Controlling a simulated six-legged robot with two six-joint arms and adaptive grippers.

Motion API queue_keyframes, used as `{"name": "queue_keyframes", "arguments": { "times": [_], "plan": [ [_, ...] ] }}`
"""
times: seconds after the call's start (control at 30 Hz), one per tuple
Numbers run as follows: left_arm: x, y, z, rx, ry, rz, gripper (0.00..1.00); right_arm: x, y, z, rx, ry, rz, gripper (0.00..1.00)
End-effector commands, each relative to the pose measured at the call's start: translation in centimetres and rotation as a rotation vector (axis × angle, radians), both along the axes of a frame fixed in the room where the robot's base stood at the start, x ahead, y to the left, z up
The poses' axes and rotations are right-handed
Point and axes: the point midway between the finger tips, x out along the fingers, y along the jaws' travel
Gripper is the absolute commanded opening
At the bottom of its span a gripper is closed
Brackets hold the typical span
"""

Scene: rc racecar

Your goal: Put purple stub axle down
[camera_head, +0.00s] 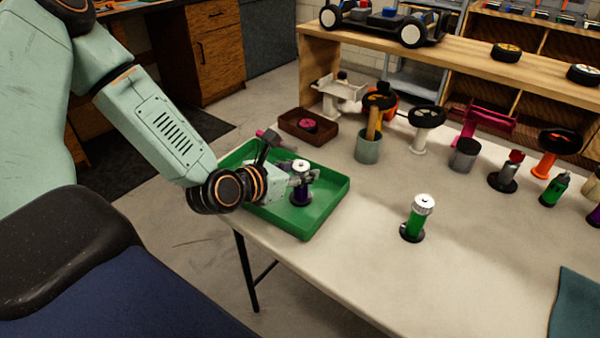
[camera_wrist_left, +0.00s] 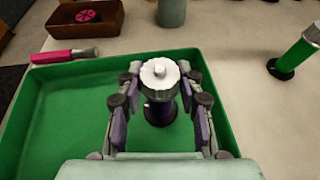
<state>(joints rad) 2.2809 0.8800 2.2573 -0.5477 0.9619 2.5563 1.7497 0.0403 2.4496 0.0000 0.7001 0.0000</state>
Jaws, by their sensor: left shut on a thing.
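The purple stub axle (camera_head: 300,194) is upright with a white-silver top, over the floor of the green tray (camera_head: 318,218). My left gripper (camera_head: 303,178) is shut on it, reaching in from the left. I cannot tell whether the base touches the tray floor. My right gripper is not in view.
A green stub axle (camera_head: 416,222) stands on the table (camera_head: 365,265) right of the tray. A brown box (camera_head: 292,131) and a grey cup (camera_head: 367,147) are behind it. A pink-handled tool (camera_wrist_left: 68,55) lies by the tray's far-left rim. Several parts on stands line the back.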

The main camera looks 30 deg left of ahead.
Motion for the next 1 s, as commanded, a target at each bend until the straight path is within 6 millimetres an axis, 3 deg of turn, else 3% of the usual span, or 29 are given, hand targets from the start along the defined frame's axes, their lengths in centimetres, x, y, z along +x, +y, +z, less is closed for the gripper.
{"name": "queue_keyframes", "arguments": {
  "times": [0.27, 0.3, 0.53, 1.0],
  "plan": [
    [0.00, 0.00, -0.43, 0.000, 0.000, 0.000, 0.00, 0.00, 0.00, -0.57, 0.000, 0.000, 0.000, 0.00],
    [-0.02, 0.00, -0.43, 0.000, 0.000, 0.000, 0.38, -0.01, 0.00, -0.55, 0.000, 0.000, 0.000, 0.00],
    [-0.01, -0.01, -0.34, 0.000, 0.001, 0.000, 0.57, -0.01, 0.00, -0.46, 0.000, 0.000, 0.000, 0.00],
    [-0.02, -0.02, 0.30, 0.001, 0.001, 0.000, 0.59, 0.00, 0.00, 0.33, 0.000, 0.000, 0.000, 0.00]
  ]
}}
